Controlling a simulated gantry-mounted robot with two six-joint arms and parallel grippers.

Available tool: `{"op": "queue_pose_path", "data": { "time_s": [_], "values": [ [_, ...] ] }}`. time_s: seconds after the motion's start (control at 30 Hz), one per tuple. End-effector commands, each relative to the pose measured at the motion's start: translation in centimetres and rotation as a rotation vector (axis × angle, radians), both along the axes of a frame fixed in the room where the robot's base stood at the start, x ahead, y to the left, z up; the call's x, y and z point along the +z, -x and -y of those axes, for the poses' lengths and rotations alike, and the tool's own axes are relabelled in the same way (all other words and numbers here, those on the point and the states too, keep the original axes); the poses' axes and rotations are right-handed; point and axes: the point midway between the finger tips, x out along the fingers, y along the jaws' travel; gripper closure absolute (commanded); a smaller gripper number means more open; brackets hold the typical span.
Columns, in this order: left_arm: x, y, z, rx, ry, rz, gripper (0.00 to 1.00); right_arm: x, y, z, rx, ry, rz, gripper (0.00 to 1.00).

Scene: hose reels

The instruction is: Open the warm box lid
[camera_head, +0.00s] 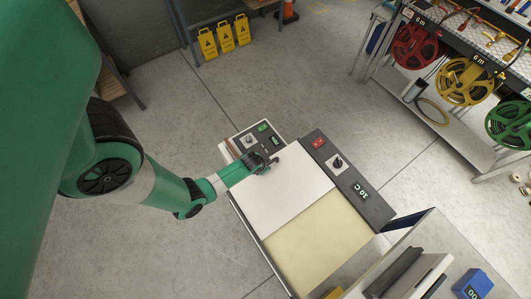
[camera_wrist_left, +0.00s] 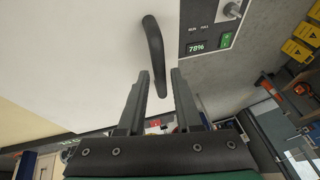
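The warm box (camera_head: 314,244) stands in the middle of the head view, with a white lid panel (camera_head: 285,190) beside a beige section. The white panel lies flat. A dark bar handle (camera_wrist_left: 152,45) sticks up from the white surface in the left wrist view. My left gripper (camera_head: 268,163) is at the far edge of the white panel. In the left wrist view its two fingers (camera_wrist_left: 160,72) are apart, with the handle's lower end between them in the picture. I cannot tell whether they touch it. My right gripper is not in view.
A control strip (camera_head: 345,175) with a red switch, knob and display borders the box. A smaller panel (camera_head: 258,140) reading 78% in the wrist view (camera_wrist_left: 198,47) lies beyond. Hose reels (camera_head: 465,82) hang at right. A blue object (camera_head: 473,285) is at lower right.

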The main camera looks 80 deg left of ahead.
Motion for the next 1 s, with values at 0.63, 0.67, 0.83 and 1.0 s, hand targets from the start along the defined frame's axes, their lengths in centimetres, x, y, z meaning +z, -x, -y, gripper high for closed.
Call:
{"op": "queue_pose_path", "data": {
  "time_s": [0.63, 0.67, 0.83, 1.0],
  "values": [
    [0.0, 0.01, 0.02, 0.0, 0.0, 0.0, 1.0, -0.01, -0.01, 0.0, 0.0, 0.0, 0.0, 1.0],
    [0.0, 0.01, 0.02, 0.0, 0.0, 0.0, 1.0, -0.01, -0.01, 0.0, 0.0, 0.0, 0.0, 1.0],
    [0.02, 0.0, 0.02, 0.0, 0.0, 0.0, 1.0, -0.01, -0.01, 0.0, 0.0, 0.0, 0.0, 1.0],
    [0.02, 0.0, 0.02, 0.0, 0.0, 0.0, 1.0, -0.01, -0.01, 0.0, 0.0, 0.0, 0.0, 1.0]
  ]
}}
